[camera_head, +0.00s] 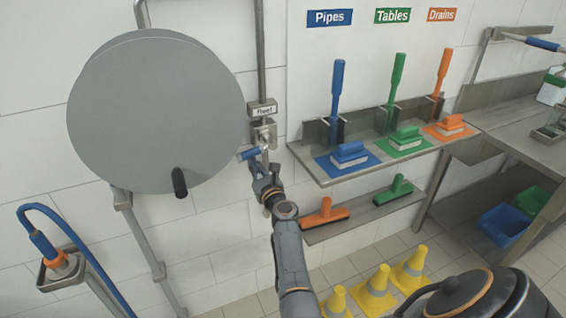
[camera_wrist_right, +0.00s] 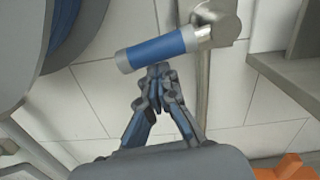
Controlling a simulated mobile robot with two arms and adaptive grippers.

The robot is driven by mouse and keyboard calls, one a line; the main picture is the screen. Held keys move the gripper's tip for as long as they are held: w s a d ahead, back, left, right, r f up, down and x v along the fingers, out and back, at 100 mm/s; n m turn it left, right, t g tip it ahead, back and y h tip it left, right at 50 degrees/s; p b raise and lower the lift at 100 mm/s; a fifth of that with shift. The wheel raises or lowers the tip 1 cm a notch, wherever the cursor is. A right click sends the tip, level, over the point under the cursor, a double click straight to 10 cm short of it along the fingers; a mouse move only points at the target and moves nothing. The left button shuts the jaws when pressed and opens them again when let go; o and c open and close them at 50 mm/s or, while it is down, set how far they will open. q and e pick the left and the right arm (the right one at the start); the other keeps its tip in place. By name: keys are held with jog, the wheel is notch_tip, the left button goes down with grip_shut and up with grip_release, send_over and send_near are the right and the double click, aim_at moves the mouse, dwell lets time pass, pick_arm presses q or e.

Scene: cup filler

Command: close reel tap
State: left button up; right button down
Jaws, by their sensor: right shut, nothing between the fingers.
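The reel tap has a blue handle (camera_head: 249,154) on a metal valve body (camera_head: 264,133), below a small label plate (camera_head: 262,108) that seems to read "Reel". In the right wrist view the blue handle (camera_wrist_right: 158,51) lies slightly tilted across the top, its metal end cap toward the left. My right gripper (camera_head: 262,172) is just below the handle. In the wrist view the right gripper (camera_wrist_right: 158,72) has its fingertips together with nothing between them, close under the handle; I cannot tell whether they touch it. My left gripper is not in view.
A large grey hose reel (camera_head: 150,110) with a black knob (camera_head: 180,183) is on the wall to the left. A shelf (camera_head: 320,180) with blue, green and orange brushes is to the right. Yellow cones (camera_head: 375,292) stand on the floor. A vertical pipe (camera_head: 261,60) runs above the tap.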

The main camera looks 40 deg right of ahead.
jog(key=shift+a+r+p, duration=0.2)
jog(key=shift+r+p, duration=0.25)
jog(key=shift+r, duration=0.2)
jog(key=shift+a, duration=0.1)
dwell(0.3)
